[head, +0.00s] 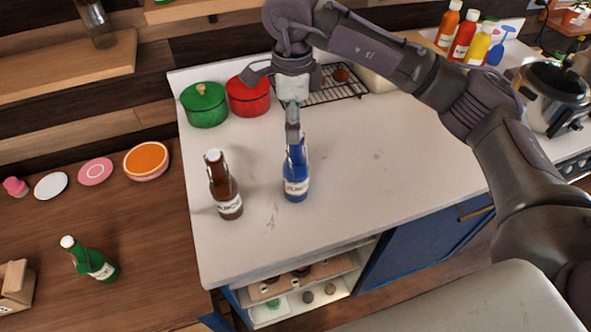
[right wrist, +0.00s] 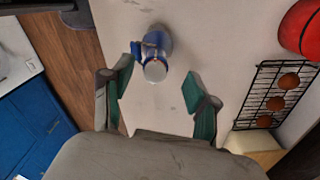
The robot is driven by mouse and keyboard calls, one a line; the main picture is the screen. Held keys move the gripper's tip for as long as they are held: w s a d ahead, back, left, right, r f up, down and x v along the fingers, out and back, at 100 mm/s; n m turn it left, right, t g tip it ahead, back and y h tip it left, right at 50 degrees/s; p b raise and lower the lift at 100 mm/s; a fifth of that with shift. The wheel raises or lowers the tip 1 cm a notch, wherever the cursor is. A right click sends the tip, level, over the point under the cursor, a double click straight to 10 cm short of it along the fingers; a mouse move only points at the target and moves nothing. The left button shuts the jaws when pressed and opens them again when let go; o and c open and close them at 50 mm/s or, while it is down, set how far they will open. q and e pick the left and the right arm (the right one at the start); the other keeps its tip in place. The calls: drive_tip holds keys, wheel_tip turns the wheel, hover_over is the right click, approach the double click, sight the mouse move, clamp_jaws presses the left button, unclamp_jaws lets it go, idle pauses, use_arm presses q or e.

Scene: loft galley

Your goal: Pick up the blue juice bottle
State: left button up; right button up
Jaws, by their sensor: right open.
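The blue juice bottle (head: 296,180) stands upright on the white counter (head: 370,190), with a white label on its front. My right gripper (head: 293,128) is above it, pointing down, and overlaps the bottle's top in the head view. In the right wrist view the bottle (right wrist: 155,50) is seen from above, its pale cap lying just beyond the gap between the spread green-padded fingers of my right gripper (right wrist: 158,92). The gripper is open and empty. Whether a finger touches the bottle is unclear. My left gripper is not in view.
A brown bottle (head: 224,188) stands close to the left of the blue one. Green (head: 204,106) and red (head: 248,98) pots and a wire rack (head: 345,88) are at the back. A green bottle (head: 92,262) is on the wooden counter. The counter right of the blue bottle is clear.

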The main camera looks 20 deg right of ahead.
sight(296, 167)
drive_tip(key=shift+s+d+f+p, duration=0.15)
drive_tip(key=shift+s+f+p, duration=0.15)
drive_tip(key=shift+f+p, duration=0.5)
wheel_tip(296, 167, down, 2)
drive_tip(key=shift+s+d+f+p, duration=0.15)
drive_tip(key=shift+f+p, duration=0.1)
drive_tip(key=shift+p, duration=0.35)
drive_tip(key=shift+f, duration=0.5)
drive_tip(key=c, duration=0.8)
drive_tip(key=shift+c, duration=1.4)
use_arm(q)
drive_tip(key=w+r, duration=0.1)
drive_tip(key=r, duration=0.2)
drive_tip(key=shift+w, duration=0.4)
use_arm(e)
clamp_jaws()
